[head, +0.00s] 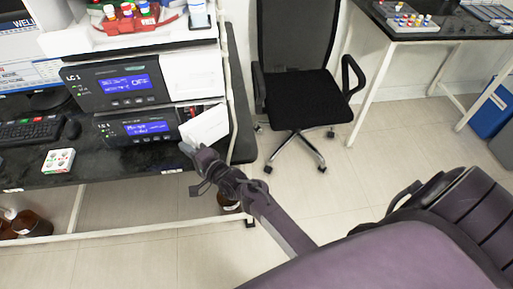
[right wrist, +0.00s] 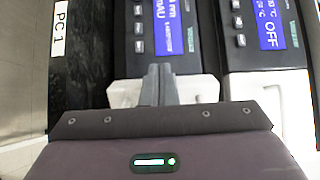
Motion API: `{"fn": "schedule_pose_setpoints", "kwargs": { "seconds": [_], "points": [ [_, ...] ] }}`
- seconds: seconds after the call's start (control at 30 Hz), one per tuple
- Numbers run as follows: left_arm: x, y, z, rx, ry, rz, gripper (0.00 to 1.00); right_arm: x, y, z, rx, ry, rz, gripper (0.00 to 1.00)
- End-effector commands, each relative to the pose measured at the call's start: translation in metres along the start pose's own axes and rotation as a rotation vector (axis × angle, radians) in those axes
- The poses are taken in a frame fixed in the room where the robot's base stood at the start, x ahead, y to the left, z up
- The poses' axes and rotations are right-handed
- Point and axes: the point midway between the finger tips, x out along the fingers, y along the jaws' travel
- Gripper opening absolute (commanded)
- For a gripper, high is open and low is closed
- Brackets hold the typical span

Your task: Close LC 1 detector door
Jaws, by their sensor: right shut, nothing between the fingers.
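The LC 1 stack stands on the black bench at the left in the head view. Its lower module (head: 138,127) has a white door (head: 205,126) that stands swung out at an angle, with a dark opening and some red showing behind it. My right gripper (head: 186,148) is shut and empty at the door's lower left edge; I cannot tell whether it touches. In the right wrist view the shut fingers (right wrist: 159,84) lie in front of the white door (right wrist: 199,90), beside the module's blue screen. My left gripper is not in view.
The upper LC 1 module (head: 115,85) has a closed white front. A keyboard, a mouse and a small vial tray (head: 58,160) lie on the bench to the left.

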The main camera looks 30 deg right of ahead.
Motion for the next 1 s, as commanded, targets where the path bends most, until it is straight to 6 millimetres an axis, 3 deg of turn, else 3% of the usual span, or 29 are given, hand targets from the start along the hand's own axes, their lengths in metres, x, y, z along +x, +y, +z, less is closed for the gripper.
{"fn": "schedule_pose_setpoints", "kwargs": {
  "seconds": [0.3,1.0],
  "points": [
    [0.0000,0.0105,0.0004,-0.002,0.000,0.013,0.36,0.0008,-0.0003,-0.0014,0.000,0.003,0.000,0.00],
    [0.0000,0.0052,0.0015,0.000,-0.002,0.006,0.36,0.0006,-0.0003,-0.0026,-0.001,0.006,0.000,0.00]
  ]
}}
